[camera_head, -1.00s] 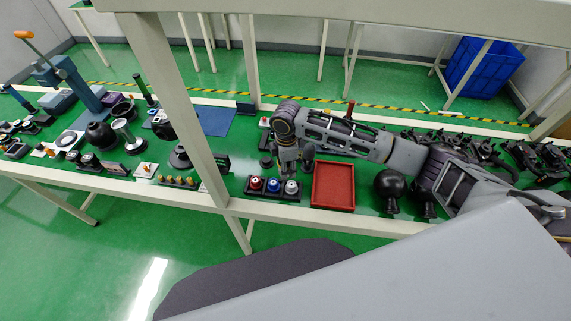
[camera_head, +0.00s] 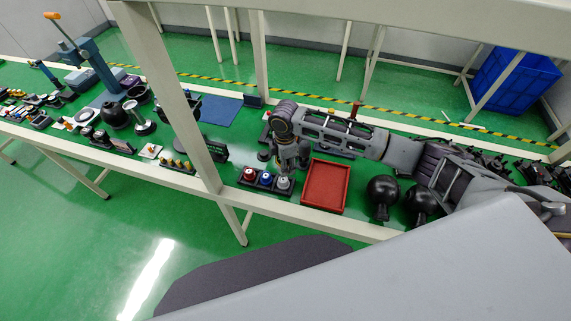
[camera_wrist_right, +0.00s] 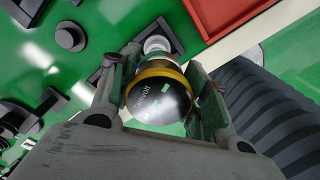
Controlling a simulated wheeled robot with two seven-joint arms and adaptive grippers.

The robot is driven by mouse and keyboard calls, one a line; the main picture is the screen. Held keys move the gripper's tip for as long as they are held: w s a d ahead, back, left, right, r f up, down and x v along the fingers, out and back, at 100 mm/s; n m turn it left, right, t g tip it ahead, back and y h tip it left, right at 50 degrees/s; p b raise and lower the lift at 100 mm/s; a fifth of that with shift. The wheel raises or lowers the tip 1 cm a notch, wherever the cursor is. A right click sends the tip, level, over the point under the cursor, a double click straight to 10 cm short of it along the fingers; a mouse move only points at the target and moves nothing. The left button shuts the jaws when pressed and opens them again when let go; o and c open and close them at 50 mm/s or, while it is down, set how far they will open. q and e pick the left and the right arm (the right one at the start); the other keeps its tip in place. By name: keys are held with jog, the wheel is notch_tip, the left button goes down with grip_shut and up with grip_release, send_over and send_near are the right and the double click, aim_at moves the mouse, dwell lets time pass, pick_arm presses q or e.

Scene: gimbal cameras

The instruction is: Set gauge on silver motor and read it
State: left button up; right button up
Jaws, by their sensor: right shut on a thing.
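In the head view, a dark rack (camera_head: 246,185) holds a red motor (camera_head: 249,174), a blue motor (camera_head: 265,179) and the silver motor (camera_head: 283,183) in a row. My right gripper (camera_head: 284,168) points down just above the silver motor. In the right wrist view, my right gripper (camera_wrist_right: 160,92) is shut on the gauge (camera_wrist_right: 158,98), a round dark-faced piece with a yellow band and lettering ending in "volt". The silver motor (camera_wrist_right: 157,45) shows just beyond the gauge's edge. I cannot tell whether they touch. No reading is legible. My left gripper is out of view.
A red tray (camera_head: 325,186) lies right of the rack. Black round-headed pieces (camera_head: 382,190) stand farther right. The bench to the left is crowded with tools and parts, including a blue press (camera_head: 90,60). A bench post (camera_head: 175,100) crosses the head view.

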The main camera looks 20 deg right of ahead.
jog(key=shift+w, duration=0.1)
jog(key=shift+w+a+n, duration=0.15)
jog(key=shift+a+n, duration=0.1)
jog(key=shift+n, duration=0.25)
jog(key=shift+d, duration=0.1)
dwell(0.4)
jog(key=b, duration=0.2)
send_over(284, 179)
jog(key=shift+f, duration=2.85)
jog(key=shift+p, duration=1.15)
jog(key=shift+f+b, duration=0.55)
jog(key=shift+f, duration=0.75)
dwell(0.8)
jog(key=o, duration=1.3)
jog(key=shift+c, duration=0.2)
